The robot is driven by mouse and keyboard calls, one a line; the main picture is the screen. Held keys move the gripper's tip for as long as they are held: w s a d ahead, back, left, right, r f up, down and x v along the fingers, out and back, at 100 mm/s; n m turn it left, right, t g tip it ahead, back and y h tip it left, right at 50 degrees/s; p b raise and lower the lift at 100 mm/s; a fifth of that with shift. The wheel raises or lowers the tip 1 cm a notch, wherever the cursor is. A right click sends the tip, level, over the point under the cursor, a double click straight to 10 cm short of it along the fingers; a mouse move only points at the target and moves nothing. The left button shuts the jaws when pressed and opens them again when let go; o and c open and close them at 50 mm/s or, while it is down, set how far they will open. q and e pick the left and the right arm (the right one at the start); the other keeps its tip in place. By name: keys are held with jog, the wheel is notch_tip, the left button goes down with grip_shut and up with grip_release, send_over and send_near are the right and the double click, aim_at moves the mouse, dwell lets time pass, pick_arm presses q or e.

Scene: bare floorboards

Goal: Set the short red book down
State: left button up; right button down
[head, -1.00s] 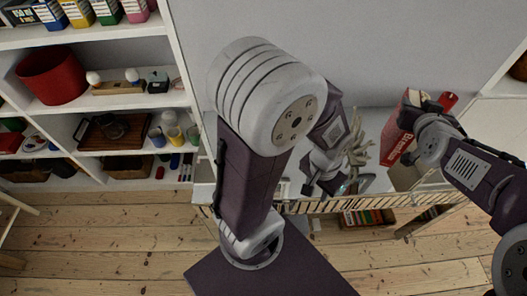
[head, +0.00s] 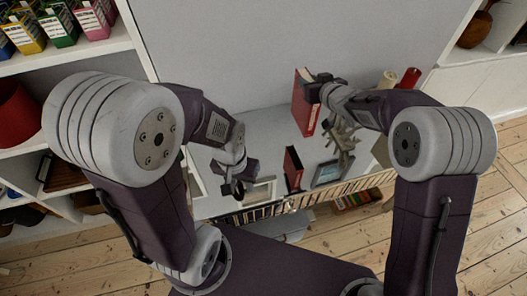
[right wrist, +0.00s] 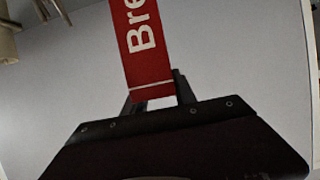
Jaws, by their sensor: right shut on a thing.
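A red book with white lettering (head: 306,104) is held upright above the white shelf top, near the grey back panel. My right gripper (head: 318,88) is shut on its upper part. The right wrist view shows the same book (right wrist: 142,40) between the fingers, reading "Bre". I cannot tell from size alone which is the short one. My left gripper (head: 232,187) hangs over the left part of the shelf top, apart from both books; its fingers are too small to read.
A beige hand-like figure (head: 343,138) stands just right of the held book. A framed picture (head: 327,173) is right of the standing book. A red cylinder (head: 410,78) and a cream one (head: 388,80) stand farther right. Bare shelf top lies left of the books.

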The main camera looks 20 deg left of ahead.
jog(key=s+a+f+b, duration=0.1)
jog(key=s+a+f, duration=0.6)
jog(key=f, duration=0.4)
jog(key=shift+s+a, duration=0.4)
jog(key=shift+a, duration=0.25)
jog(key=shift+f+b, duration=0.1)
jog(key=shift+b, duration=0.3)
jog(key=c, duration=1)
grip_release()
jog(key=shift+s, duration=0.1)
